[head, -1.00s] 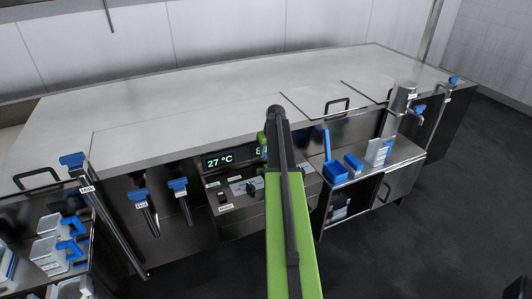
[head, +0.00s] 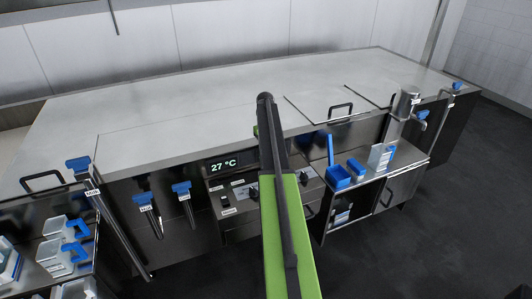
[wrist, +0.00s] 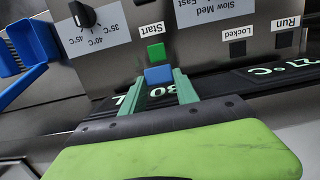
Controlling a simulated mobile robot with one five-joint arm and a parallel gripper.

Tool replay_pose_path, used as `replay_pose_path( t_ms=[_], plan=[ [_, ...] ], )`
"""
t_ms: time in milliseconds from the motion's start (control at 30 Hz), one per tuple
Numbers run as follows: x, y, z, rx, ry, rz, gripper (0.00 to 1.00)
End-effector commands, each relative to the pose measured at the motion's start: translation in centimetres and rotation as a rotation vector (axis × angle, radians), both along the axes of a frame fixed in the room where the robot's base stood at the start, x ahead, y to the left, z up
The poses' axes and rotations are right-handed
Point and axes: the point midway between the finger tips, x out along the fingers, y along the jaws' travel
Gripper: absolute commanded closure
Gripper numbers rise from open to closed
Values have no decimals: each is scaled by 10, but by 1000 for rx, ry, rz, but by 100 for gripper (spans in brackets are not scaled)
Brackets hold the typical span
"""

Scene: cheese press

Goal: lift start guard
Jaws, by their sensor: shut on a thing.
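In the wrist view my gripper (wrist: 159,80) is shut on a small blue piece, which I take to be the start guard (wrist: 158,74). A finger lies on each side of it. The green button (wrist: 155,52) beside the Start label (wrist: 154,29) shows uncovered next to the blue piece. The view is upside down, so the labels read inverted. In the head view my arm stands in front of the control panel (head: 228,199) and hides my gripper, the guard and the button.
A display (head: 224,165) reads 27 °C. In the wrist view a dial (wrist: 84,15) and the Locked and Run indicators (wrist: 286,48) are near. A side shelf (head: 408,160) at right holds a blue box (head: 338,178). Blue-handled taps (head: 182,188) hang left of the panel.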

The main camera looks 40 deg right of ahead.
Motion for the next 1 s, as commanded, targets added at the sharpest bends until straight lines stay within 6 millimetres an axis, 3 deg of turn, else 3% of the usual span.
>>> replay_pose_path(
  t_ms=[267,300,467,800,1000],
  plan=[
    [4,3,0,3,-7,4,100],
    [4,3,0,3,-7,4,61],
    [3,2,0,2,-5,3,42],
    [1,0,3,0,-2,1,42],
    [3,0,25,1,-2,3,42]
  ],
)
